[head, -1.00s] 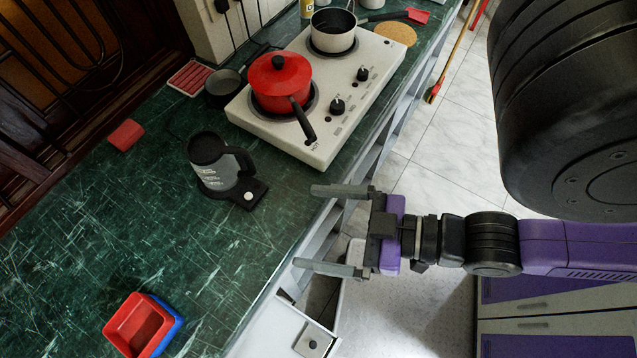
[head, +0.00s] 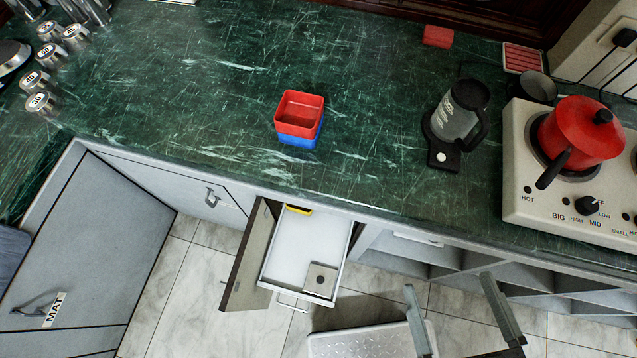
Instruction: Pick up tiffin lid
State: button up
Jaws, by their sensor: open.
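A small red block-like piece (head: 437,36), which looks like the tiffin lid, lies on the green counter near the back edge. An open red container (head: 300,112) is stacked on a blue one (head: 299,141) in the middle of the counter; the red one looks empty. My gripper (head: 448,282) is open and empty at the bottom of the picture. Its two fingers are wide apart, in front of the counter over the floor side, well away from the red piece and the containers.
A grey kettle (head: 458,115) stands between the containers and the stove (head: 522,170) with a red pot (head: 582,133). An open drawer (head: 290,262) juts out below the counter, with a yellow item (head: 298,209) inside. Labelled canisters (head: 40,103) stand far left. Counter around the containers is clear.

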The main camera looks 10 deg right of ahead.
aim_at(320, 280)
jog(key=k+j+u, duration=0.1)
jog(key=k, duration=0.4)
jog(key=k+j+u, duration=0.1)
jog(key=k, duration=0.35)
jog(key=k+j, duration=0.2)
jog(key=k, duration=0.3)
jog(key=l+u, duration=0.05)
